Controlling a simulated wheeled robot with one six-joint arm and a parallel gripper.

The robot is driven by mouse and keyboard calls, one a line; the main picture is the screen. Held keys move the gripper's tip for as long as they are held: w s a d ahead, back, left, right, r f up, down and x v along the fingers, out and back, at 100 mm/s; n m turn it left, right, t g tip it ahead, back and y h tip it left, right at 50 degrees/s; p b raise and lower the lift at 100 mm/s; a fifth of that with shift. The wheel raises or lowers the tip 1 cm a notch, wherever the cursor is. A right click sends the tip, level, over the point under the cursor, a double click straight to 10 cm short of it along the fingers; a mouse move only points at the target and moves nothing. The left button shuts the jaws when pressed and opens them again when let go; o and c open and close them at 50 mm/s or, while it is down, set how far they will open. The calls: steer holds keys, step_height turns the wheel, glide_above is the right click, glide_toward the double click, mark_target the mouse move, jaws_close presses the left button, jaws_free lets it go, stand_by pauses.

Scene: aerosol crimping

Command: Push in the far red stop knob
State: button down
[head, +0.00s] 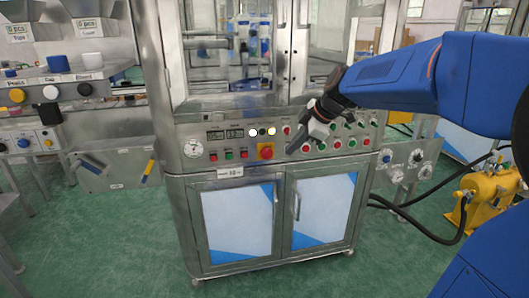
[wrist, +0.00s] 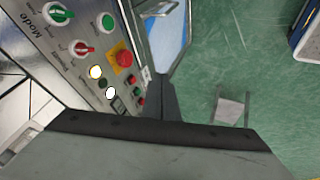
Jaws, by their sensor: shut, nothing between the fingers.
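A red mushroom stop knob (head: 265,151) on a yellow square plate sits on the front control panel of the steel machine. It also shows in the wrist view (wrist: 123,58), left of my fingers, and it stands out from its plate. My gripper (head: 291,150) is shut and empty, to the right of the knob in the head view, with its fingers pointing down and left in front of the panel. In the wrist view, my closed fingers (wrist: 158,78) point up from the bottom middle. They look apart from the knob. I cannot tell their exact distance from the panel.
Small lamps (head: 262,132), a gauge (head: 193,148) and several red and green buttons surround the knob. Cabinet doors (head: 237,218) lie below. A yellow pump (head: 490,195) with black hoses stands at the right. The green floor (head: 110,250) in front is clear.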

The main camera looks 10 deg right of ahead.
mark_target(270, 152)
steer(key=shift+w+a+r+n, duration=0.15)
steer(key=shift+w+n, duration=0.2)
steer(key=shift+w, duration=0.55)
steer(key=shift+w+a+r+n, duration=0.1)
steer(key=shift+w+n, duration=0.25)
steer(key=shift+w, duration=0.55)
steer(key=shift+f, duration=0.1)
steer(key=x, duration=0.3)
steer(key=w+x, duration=0.1)
steer(key=x, duration=0.3)
steer(key=w+r+x, duration=0.1)
steer(key=x, duration=0.3)
steer(key=shift+w, duration=0.8)
